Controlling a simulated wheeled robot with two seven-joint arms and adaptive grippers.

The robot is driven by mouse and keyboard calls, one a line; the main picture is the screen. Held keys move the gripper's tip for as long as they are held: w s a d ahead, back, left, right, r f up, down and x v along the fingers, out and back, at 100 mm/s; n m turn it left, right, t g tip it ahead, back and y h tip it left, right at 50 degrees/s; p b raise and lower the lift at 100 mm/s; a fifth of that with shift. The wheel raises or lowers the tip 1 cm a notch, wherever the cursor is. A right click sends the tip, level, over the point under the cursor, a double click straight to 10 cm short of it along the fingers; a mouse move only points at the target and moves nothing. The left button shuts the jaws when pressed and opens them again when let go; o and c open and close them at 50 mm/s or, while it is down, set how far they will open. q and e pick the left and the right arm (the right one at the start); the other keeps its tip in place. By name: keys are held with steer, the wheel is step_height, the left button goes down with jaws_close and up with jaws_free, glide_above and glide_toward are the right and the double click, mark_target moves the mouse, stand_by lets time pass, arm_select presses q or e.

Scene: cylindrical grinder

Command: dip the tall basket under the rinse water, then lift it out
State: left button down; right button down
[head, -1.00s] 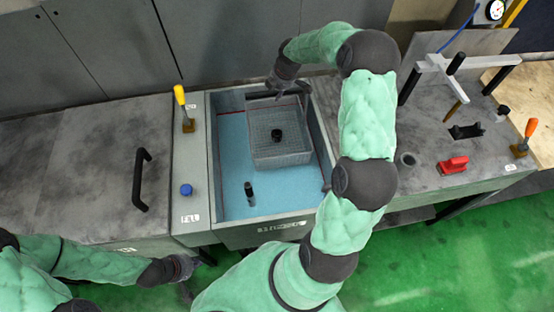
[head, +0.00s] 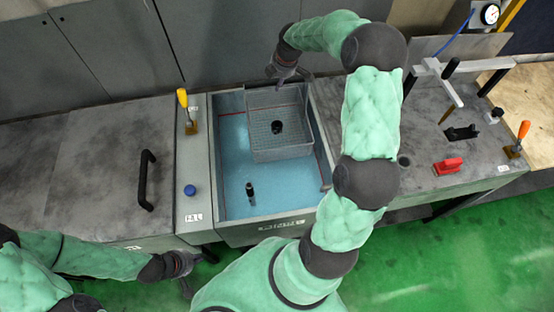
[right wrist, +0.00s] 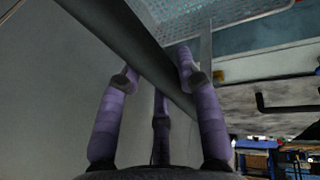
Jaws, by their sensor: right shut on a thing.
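The tall basket (head: 282,153), grey mesh with a dark knobbed part (head: 277,127) inside, is at the back right of the rinse tank (head: 222,232). Blue rinse water (head: 225,180) lies around it. Its rim stands clear of the water; I cannot tell how deep its bottom is. My right gripper (head: 279,80) is at the basket's back side, shut on its dark handle bar (right wrist: 135,50), which crosses between the fingers (right wrist: 160,90) in the right wrist view. My left gripper (head: 187,272) hangs low at the left, away from the tank; its jaw state is unclear.
A dark-tipped post (head: 250,192) stands in the tank's front left. A yellow-handled lever (head: 183,98) and a blue button (head: 190,190) are on the strip left of the tank.

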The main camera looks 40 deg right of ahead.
steer(key=shift+w+r+p, duration=0.1)
steer(key=shift+r+p, duration=2.5)
steer(key=shift+r, duration=2.45)
